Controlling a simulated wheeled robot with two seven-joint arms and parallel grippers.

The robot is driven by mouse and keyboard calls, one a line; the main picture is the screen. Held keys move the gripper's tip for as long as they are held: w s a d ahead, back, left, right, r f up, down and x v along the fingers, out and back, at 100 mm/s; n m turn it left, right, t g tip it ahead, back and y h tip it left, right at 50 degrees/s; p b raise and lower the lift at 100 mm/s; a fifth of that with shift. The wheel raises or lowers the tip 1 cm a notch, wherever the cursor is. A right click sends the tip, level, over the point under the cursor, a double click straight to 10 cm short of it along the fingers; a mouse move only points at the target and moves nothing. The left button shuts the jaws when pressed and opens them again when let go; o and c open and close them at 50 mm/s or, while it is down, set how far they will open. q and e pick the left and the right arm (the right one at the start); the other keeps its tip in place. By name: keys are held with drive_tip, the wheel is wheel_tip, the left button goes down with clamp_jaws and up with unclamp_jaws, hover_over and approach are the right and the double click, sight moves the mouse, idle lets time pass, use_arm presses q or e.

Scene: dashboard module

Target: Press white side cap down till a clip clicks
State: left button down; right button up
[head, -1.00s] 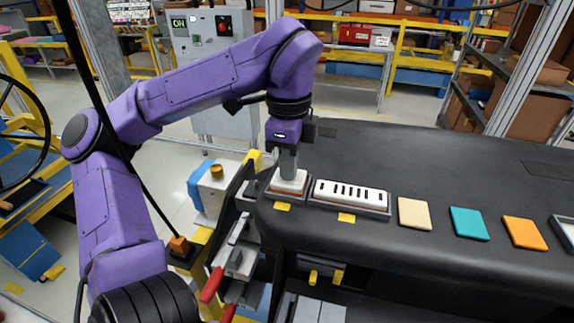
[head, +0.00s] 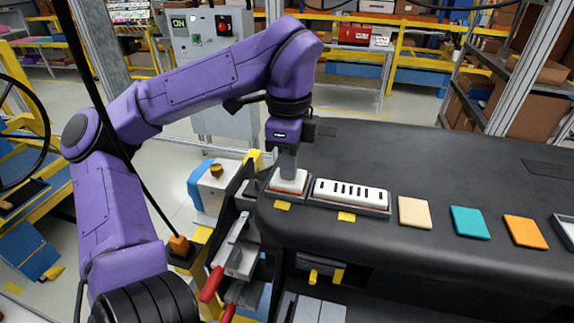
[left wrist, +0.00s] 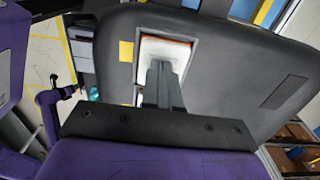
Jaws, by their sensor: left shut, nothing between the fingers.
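The white side cap (head: 287,181) sits in its recess at the left end of the black dashboard (head: 450,170). My left gripper (head: 288,172) points straight down, shut and empty, with its fingertips at the top of the cap. In the left wrist view the shut fingers (left wrist: 158,75) cover part of the cap (left wrist: 172,50); an orange-red line shows along the cap's far edge. Whether the cap sits flush, and any clip, cannot be made out. My right gripper is not in view.
A white slotted vent panel (head: 350,193) lies just right of the cap. Beige (head: 414,212), teal (head: 469,222) and orange (head: 525,231) squares follow along the dashboard. Red-handled clamps (head: 212,284) stand below its left end.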

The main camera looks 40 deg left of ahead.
use_arm(q)
drive_tip(key=shift+f+b, duration=0.15)
drive_tip(key=shift+b, duration=0.2)
idle(0.7)
idle(0.4)
wheel_tip(320, 180, up, 8)
drive_tip(key=p, duration=0.5)
drive_tip(key=shift+w, duration=0.1)
